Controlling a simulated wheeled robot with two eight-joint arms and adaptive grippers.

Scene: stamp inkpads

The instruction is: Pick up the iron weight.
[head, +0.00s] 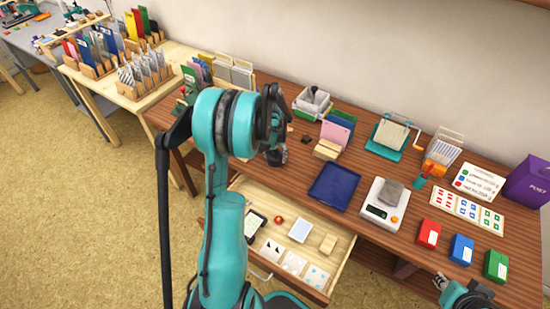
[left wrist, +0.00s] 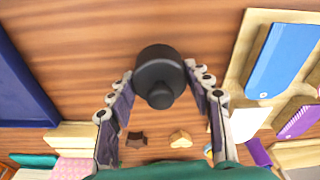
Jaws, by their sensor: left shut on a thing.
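The iron weight (left wrist: 158,75) is a black cylinder with a small knob on top, seen from above in the left wrist view. My left gripper (left wrist: 160,82) is shut on it, one finger on each side. In the head view my left gripper (head: 277,138) is over the back left of the brown desk, largely behind my own arm. A dark bit of the weight (head: 277,156) shows below it. I cannot tell whether the weight touches the desk. My right gripper (head: 441,281) is at the lower right, small and partly cut off.
A blue tray (head: 334,187) and a scale (head: 384,205) with a grey block stand to the right. An open drawer (head: 318,258) with small items juts out in front. Card holders (head: 337,133) stand behind. Red, blue and green boxes (head: 462,249) line the front right.

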